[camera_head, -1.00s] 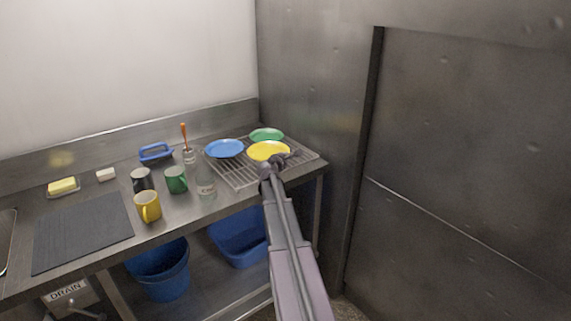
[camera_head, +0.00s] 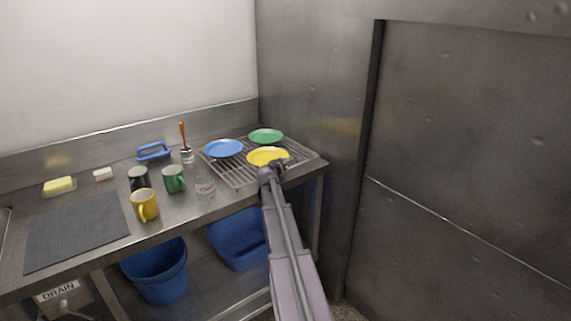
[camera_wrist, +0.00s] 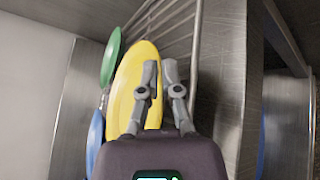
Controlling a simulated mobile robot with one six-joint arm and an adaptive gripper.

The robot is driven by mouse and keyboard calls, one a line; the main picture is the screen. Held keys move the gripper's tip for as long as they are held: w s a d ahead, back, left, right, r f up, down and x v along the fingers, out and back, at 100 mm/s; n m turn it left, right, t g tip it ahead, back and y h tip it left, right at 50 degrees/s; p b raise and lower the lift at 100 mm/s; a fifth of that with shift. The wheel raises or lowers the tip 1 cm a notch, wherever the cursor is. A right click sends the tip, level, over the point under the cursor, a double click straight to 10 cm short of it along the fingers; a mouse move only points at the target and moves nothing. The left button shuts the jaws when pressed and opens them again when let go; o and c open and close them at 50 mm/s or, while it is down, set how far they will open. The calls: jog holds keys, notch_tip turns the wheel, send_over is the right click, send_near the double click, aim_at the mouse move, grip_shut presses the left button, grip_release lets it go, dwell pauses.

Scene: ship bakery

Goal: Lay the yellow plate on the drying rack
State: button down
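The yellow plate (camera_head: 262,154) is over the front right part of the wire drying rack (camera_head: 232,176), face up and close to level. I cannot tell whether it touches the wires. My gripper (camera_head: 281,163) is at the plate's near right rim. In the wrist view, the fingers of my gripper (camera_wrist: 160,68) are close together, one over the face of the yellow plate (camera_wrist: 126,84) and the other past its rim. They appear shut on the rim. Wires of the rack (camera_wrist: 180,30) show beyond the plate.
A blue plate (camera_head: 222,147) and a green plate (camera_head: 266,135) lie on the rack's left and back. A clear glass (camera_head: 205,187), a green mug (camera_head: 174,180) and a yellow mug (camera_head: 145,205) stand left of the rack. A steel wall (camera_head: 310,90) rises close behind and right.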

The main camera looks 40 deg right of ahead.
jog(key=shift+f, duration=0.2)
jog(key=c, duration=1.1)
grip_release()
jog(key=shift+r, duration=0.1)
jog(key=shift+r, duration=0.15)
jog(key=shift+s+a, duration=0.1)
jog(key=shift+a, duration=0.05)
jog(key=p+v, duration=0.2)
jog(key=v, duration=0.9)
jog(key=shift+s+a+r+p, duration=0.15)
jog(key=shift+a+p, duration=0.1)
jog(key=shift+p, duration=0.1)
